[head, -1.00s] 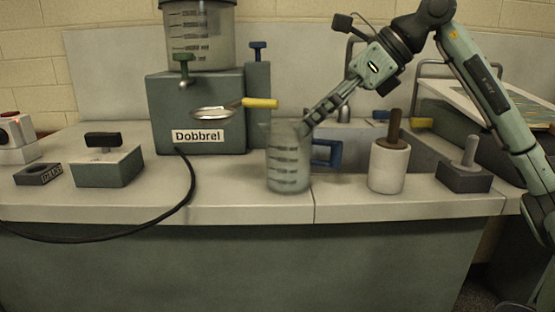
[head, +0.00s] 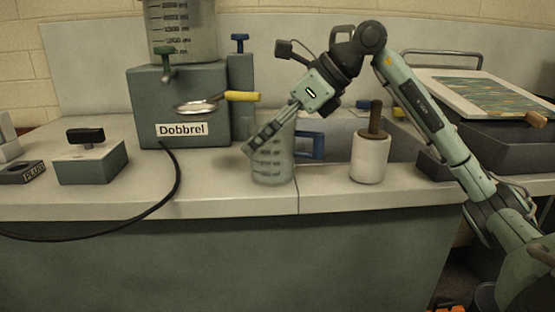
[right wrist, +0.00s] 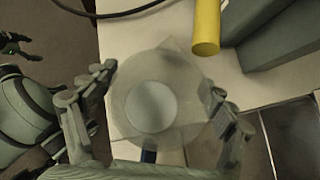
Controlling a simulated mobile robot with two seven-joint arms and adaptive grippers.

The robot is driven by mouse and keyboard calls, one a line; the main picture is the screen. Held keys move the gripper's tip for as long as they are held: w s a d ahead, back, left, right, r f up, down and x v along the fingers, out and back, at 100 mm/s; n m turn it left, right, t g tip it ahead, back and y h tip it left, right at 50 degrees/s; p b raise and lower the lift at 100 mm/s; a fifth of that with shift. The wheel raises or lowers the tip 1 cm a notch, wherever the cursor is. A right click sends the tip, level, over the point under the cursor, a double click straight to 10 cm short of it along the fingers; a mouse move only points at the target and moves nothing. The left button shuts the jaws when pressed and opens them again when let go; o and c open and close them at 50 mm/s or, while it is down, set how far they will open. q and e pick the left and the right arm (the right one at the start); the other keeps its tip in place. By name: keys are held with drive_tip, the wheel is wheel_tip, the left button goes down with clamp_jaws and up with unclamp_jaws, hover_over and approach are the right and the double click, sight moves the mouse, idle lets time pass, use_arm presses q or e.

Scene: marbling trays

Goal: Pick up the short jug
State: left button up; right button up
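The short jug (head: 272,168) is a clear, grey-tinted measuring jug with dark marks and a blue handle (head: 311,145) on its right side. It stands upright near the bench's front edge. My right gripper (head: 258,140) reaches down over it from the upper right. In the right wrist view the jug (right wrist: 152,106) is seen from above, between the two spread fingers of the right gripper (right wrist: 163,82). The fingers look open; contact with the wall is unclear. A dark hand-like part at that view's left edge, probably my left gripper (right wrist: 14,46), is small and cut off.
A grey machine marked Dobbrel (head: 180,100) stands behind left, its yellow-handled ladle (head: 195,107) jutting towards the jug. A white pot with a brown handle (head: 370,158) stands to the right. A black cable (head: 176,180) runs over the bench at left. A sink lies behind.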

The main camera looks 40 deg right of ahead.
drive_tip(key=c, duration=1)
drive_tip(key=shift+r, duration=0.15)
drive_tip(key=shift+r, duration=0.7)
drive_tip(key=shift+s+a+f, duration=0.1)
drive_tip(key=shift+s+a, duration=0.05)
drive_tip(key=shift+s, duration=0.15)
use_arm(q)
drive_tip(key=a+b+v, duration=0.1)
drive_tip(key=b+v, duration=0.1)
drive_tip(key=v, duration=0.4)
drive_tip(key=shift+r+t+b, duration=0.25)
drive_tip(key=shift+t+b, duration=0.05)
drive_tip(key=shift+b, duration=0.05)
use_arm(e)
drive_tip(key=shift+s+a, duration=1.5)
drive_tip(key=shift+s, duration=0.95)
drive_tip(key=shift+s+a, duration=1.5)
drive_tip(key=shift+s, duration=0.95)
drive_tip(key=shift+s+a, duration=1.5)
drive_tip(key=shift+s, duration=0.95)
use_arm(q)
drive_tip(key=shift+w+d, duration=0.1)
drive_tip(key=shift+f, duration=0.1)
